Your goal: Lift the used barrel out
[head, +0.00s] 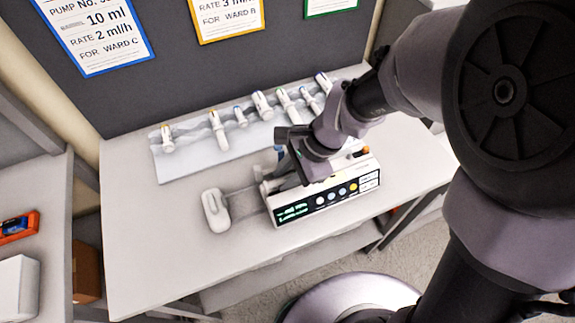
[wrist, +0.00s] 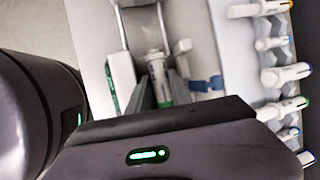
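The white infusion pump (head: 325,200) stands on the table, with its lit screen and buttons facing front. Its pusher block (head: 215,210) stands out to the left on two rods. The used barrel (wrist: 157,70) is pale with a green end and lies in the pump's cradle in the wrist view. My gripper (wrist: 161,84) is down over the pump, with one dark finger on each side of the barrel. Whether the fingers touch it cannot be made out. In the head view my gripper (head: 290,165) hides most of the barrel.
Several syringes with coloured ends lie on a grey rack (head: 175,165) behind the pump. A blue clip (wrist: 206,84) sits beside the cradle. Order cards (head: 95,35) hang on the back panel. The table's left front (head: 145,260) is clear.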

